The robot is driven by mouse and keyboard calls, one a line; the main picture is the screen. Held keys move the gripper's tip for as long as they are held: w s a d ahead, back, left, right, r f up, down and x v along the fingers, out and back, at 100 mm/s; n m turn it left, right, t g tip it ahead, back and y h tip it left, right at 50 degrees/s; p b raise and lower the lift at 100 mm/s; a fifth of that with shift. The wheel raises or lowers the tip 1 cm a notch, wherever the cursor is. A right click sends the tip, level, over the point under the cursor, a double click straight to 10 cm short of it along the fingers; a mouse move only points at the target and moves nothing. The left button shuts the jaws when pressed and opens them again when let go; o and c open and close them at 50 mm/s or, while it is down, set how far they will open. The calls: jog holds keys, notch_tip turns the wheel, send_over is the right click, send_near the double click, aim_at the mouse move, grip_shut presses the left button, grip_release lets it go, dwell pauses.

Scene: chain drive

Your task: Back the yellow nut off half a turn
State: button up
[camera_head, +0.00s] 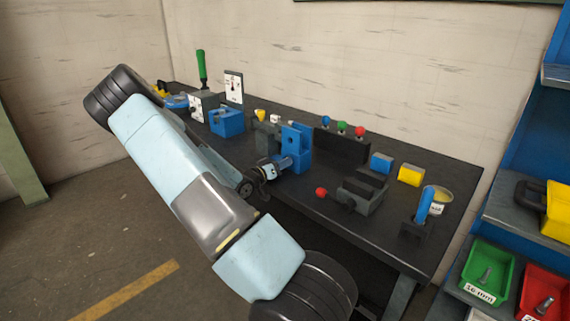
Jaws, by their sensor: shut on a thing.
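My gripper (270,169) is small in the picture, at the front edge of the bench, left of the upright blue block (301,147). A short blue cylinder (284,163) sticks out from the block towards my gripper. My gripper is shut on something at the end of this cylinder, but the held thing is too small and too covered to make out. I cannot pick out a yellow nut there. A small yellow piece (260,115) shows farther back, by a grey block; I cannot tell whether it is a nut.
The dark bench (390,240) also holds a smaller blue block (226,121), a rack with blue, green and red knobs (341,146), a grey vise-like piece (361,192), a yellow block (410,175) and a can (437,200). Shelves with bins (487,270) stand at right.

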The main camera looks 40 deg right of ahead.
jog(key=shift+w+a, duration=0.2)
jog(key=shift+w, duration=0.15)
jog(key=o, duration=1.1)
jog(key=shift+s+d, duration=0.1)
jog(key=shift+s, duration=0.05)
jog(key=shift+c, duration=0.2)
jog(key=s+a, duration=0.1)
jog(key=a, duration=1.3)
jog(key=shift+d+f, duration=0.1)
